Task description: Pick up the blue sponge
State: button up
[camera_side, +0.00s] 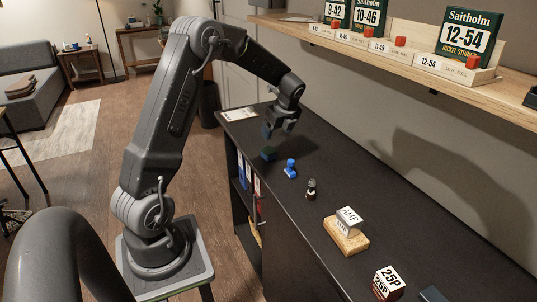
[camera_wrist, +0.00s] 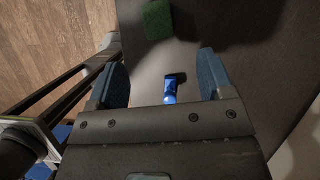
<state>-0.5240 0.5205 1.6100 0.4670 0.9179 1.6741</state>
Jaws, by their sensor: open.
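A small block (camera_side: 268,154) lies on the dark bench top in the side view, with a green top and dark bluish sides; I take it to be the sponge. In the wrist view its green top (camera_wrist: 157,20) shows at the upper edge, beyond my fingertips. My gripper (camera_side: 281,130) is above the bench, close over the block and apart from it. In the wrist view my gripper (camera_wrist: 163,72) has its two blue-padded fingers wide apart, with nothing held between them.
A bright blue object (camera_side: 291,168) stands near the block; it shows between my fingers in the wrist view (camera_wrist: 169,92), lower down. A small dark bottle (camera_side: 311,189), an AMP block (camera_side: 346,232) and a 25P box (camera_side: 387,283) stand along the bench. A shelf (camera_side: 420,75) overhangs behind.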

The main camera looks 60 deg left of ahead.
aim_at(269, 150)
jog(key=x, duration=1)
jog(key=shift+s+f, duration=0.15)
jog(key=shift+f, duration=0.15)
jog(key=c, duration=1)
jog(key=shift+r, duration=0.1)
